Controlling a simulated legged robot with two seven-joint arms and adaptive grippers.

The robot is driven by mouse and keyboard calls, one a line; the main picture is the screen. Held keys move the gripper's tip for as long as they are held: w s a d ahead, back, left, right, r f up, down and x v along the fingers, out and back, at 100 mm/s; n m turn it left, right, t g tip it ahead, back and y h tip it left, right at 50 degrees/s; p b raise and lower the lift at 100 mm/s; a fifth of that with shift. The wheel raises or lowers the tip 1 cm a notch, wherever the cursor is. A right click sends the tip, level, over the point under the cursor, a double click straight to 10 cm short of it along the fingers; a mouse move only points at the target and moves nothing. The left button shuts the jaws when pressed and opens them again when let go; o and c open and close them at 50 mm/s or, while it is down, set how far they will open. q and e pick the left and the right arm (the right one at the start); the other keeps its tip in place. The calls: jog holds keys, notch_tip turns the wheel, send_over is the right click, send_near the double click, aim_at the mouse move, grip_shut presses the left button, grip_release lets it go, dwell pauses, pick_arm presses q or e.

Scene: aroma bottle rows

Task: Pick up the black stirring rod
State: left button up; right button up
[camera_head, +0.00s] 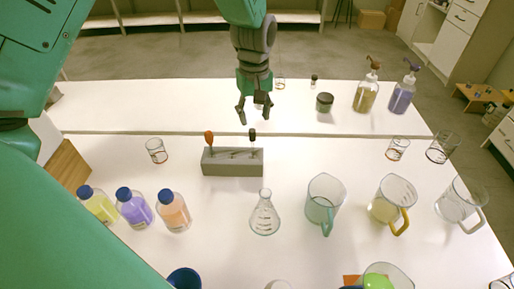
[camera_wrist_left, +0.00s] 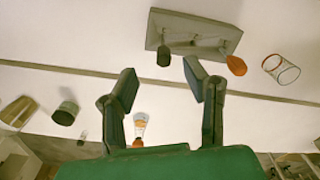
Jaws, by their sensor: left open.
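The black stirring rod (camera_head: 252,137) stands upright at the right end of a grey holder (camera_head: 233,168). Its black top also shows in the left wrist view (camera_wrist_left: 163,58), beside the grey holder (camera_wrist_left: 158,28). An orange-topped rod (camera_head: 209,138) stands at the holder's left end; it also shows in the left wrist view (camera_wrist_left: 236,65). My left gripper (camera_head: 254,116) is open and empty, pointing down just above and behind the black top. In the left wrist view the black top lies between the spread fingertips (camera_wrist_left: 160,72), with no contact visible. My right gripper is not in view.
Bottles with blue caps (camera_head: 134,208) stand at the left. A conical flask (camera_head: 265,215) and several jugs (camera_head: 325,203) stand in front and to the right. A dark-lidded jar (camera_head: 324,102) and pump bottles (camera_head: 366,92) stand on the rear table. A small beaker (camera_head: 156,151) is left of the holder.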

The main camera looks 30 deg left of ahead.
aim_at(251, 130)
pick_arm(q)
jog(key=f, duration=0.2)
jog(key=a+f, duration=0.1)
jog(key=f, duration=0.4)
jog(key=shift+w+a, duration=0.25)
jog(key=shift+w, duration=0.15)
jog(key=shift+d+f, duration=0.15)
jog(key=shift+d, duration=0.35)
jog(key=shift+a, duration=0.3)
grip_shut()
jog(key=shift+s+a, duration=0.1)
jog(key=shift+a, duration=0.25)
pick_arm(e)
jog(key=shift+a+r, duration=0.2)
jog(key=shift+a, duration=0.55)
